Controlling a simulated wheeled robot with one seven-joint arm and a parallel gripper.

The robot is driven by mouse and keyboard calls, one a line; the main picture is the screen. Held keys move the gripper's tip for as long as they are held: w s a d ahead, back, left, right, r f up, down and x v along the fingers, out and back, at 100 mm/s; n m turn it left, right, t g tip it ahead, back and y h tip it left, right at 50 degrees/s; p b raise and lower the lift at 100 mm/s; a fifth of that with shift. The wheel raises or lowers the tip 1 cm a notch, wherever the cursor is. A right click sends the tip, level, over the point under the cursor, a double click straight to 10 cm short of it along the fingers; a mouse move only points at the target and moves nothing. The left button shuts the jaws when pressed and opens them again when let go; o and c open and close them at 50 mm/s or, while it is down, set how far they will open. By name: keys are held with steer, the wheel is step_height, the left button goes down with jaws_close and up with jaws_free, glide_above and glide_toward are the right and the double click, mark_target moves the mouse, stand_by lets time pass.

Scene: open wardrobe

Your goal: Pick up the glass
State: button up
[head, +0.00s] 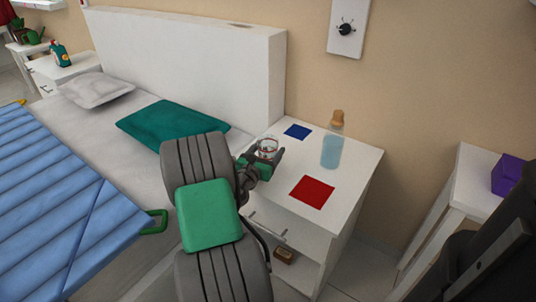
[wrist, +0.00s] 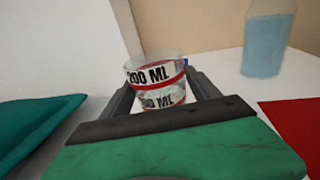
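The glass (wrist: 155,70) is a short clear tumbler with a red band and black "200 ML" marking. In the head view the glass (head: 267,145) is at the left side of the white bedside table (head: 345,175). My gripper (head: 265,156) is at the glass, with one finger on each side of it. In the wrist view the fingers of my gripper (wrist: 162,90) flank the glass, which nearly fills the gap between them. I cannot tell whether they press on it. The base of the glass is partly hidden, and I cannot tell whether it rests on the table.
A bottle of pale blue liquid with a cork-coloured top (head: 332,150) stands right of the glass. A red square (head: 312,192) and a blue square (head: 297,132) lie flat on the table. The bed with a teal pillow (head: 165,125) is left. A purple box (head: 508,175) is far right.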

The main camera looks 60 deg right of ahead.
steer(key=c, duration=1)
steer(key=shift+c, duration=0.7)
steer(key=shift+r, duration=0.15)
steer(key=shift+c, duration=0.2)
